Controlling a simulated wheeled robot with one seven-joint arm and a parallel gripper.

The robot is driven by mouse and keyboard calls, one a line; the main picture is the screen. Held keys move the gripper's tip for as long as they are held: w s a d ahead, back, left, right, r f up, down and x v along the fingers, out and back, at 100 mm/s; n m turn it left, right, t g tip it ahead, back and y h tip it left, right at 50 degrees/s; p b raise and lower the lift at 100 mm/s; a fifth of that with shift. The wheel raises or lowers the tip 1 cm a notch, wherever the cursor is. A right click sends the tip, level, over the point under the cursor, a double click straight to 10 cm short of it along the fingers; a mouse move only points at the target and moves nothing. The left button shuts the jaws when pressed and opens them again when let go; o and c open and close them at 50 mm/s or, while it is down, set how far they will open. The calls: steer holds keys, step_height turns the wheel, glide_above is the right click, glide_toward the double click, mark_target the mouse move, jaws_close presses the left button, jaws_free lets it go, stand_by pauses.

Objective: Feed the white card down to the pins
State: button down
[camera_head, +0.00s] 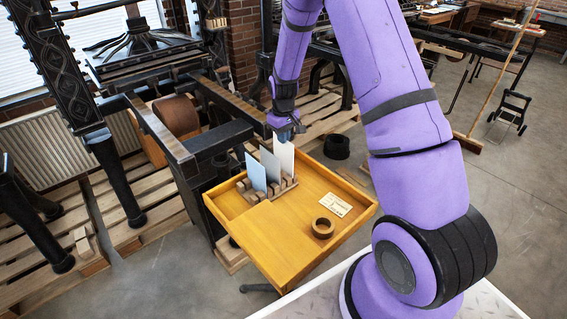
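The fingertips are small and partly hidden. The white card's lower end is at a wooden slotted rack (258,195) in the tray; I cannot tell whether it sits in a slot or just above. A grey card (270,164) and a pale blue card (256,174) stand upright in the rack to its left. I cannot make out any pins.
A brown ring (323,228) and a small printed cream card (335,204) lie on the tray's right half. A dark iron press (150,70) stands close behind and left. A black ring (336,147) is beyond the tray. The tray's front is clear.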

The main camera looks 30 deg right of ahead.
steer(key=shift+r, duration=3.15)
steer(key=shift+s, duration=0.1)
